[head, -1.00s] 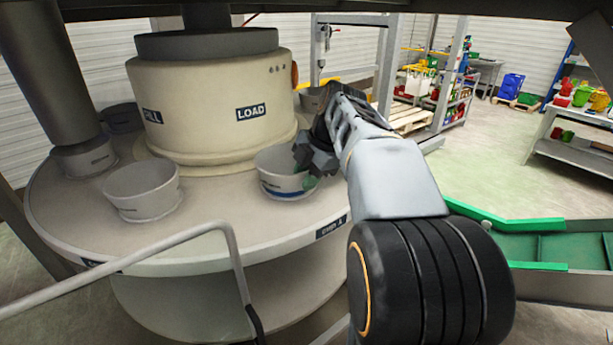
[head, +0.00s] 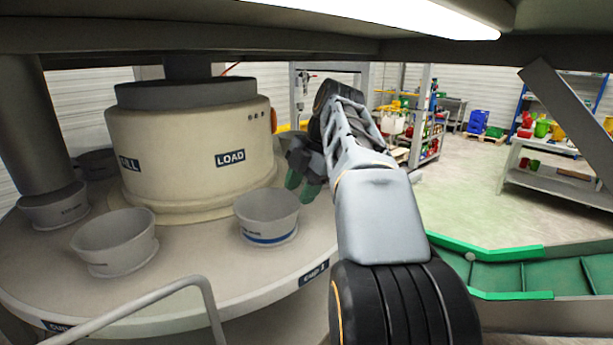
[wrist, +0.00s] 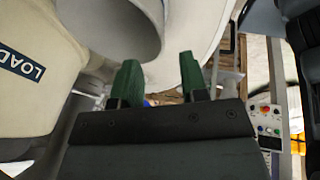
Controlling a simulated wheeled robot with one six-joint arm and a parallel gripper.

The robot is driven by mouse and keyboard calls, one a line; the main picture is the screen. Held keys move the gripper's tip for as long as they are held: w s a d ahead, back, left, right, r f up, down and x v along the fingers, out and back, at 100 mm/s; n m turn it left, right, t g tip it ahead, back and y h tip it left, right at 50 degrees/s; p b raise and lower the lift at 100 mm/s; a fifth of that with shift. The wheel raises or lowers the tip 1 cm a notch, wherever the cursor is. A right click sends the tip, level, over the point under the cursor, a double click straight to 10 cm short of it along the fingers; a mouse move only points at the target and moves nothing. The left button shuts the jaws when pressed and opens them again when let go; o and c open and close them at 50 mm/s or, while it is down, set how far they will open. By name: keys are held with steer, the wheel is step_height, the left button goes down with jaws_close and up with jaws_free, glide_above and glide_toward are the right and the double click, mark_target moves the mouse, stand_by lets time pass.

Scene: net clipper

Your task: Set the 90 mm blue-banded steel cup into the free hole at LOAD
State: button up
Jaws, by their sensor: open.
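The steel cup with a blue band (head: 267,219) stands upright on the round turntable (head: 195,262), in front of the LOAD label (head: 230,158). Its band shows low, close to the turntable top; the hole under it is hidden, so its seating depth cannot be told. My gripper (head: 304,190) is open and empty, its green fingertips just right of the cup's rim. In the wrist view, the two fingers (wrist: 160,82) are apart with nothing between them, and a grey cup wall (wrist: 125,28) shows beyond them at upper left.
A plain cup (head: 115,242) stands left of the banded cup, with others further back. The cream hub (head: 190,140) rises behind. A bent rail (head: 180,290) crosses the front, a green-edged conveyor (head: 530,275) lies right, and a beam hangs overhead.

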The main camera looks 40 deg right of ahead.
steer(key=shift+v, duration=1.5)
